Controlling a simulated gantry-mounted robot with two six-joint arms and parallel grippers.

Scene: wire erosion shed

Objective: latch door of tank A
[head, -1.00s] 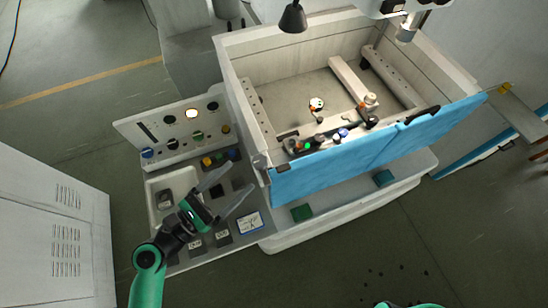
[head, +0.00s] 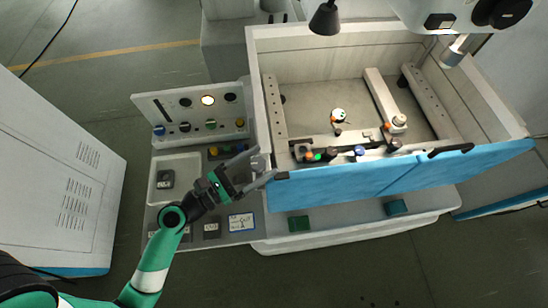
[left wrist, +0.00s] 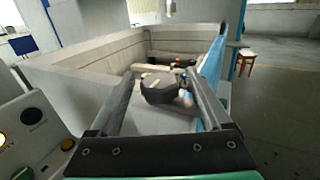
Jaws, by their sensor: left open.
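The blue door (head: 400,175) runs along the front of the pale tank (head: 330,42). It stands upright along the front edge and carries a black handle (head: 450,150) and a small dark fitting (head: 282,176) at its left end. My left gripper (head: 263,167) is open at the tank's front left corner, its fingertips close to that fitting. In the left wrist view a dark round knob (left wrist: 158,90) lies between the spread fingers, not gripped. The blue door (left wrist: 212,65) shows edge-on behind the right finger there. Whether a finger touches anything I cannot tell. My right gripper is out of view.
A control panel (head: 196,122) with knobs and a lit lamp stands left of the tank. A tray (head: 188,165) and a label card (head: 241,222) lie on the console. A black nozzle (head: 325,18) hangs above the tank's back. The floor in front is clear.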

